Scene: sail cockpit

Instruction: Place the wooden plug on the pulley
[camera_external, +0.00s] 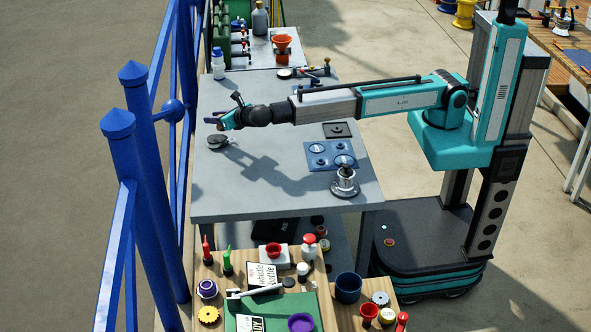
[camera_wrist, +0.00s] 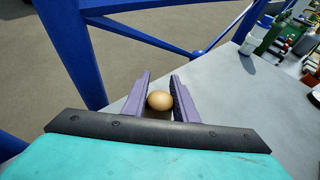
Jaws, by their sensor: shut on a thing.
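My gripper (camera_external: 219,119) is at the far left end of the grey table, above its surface. In the wrist view its two purple fingers (camera_wrist: 160,97) are closed on the wooden plug (camera_wrist: 159,100), which shows a rounded tan end. The rest of the plug is hidden between the fingers. A small dark round piece that looks like the pulley (camera_external: 218,142) lies on the table near and below the gripper in the external view. It does not show clearly in the wrist view. The plug is too small to make out in the external view.
A silver winch (camera_external: 345,182) stands on the grey table (camera_external: 225,198) near a blue panel (camera_external: 331,155) and a dark square plate (camera_external: 337,130). Blue railing posts (camera_external: 140,160) rise close along the table's left edge. The table's middle is clear.

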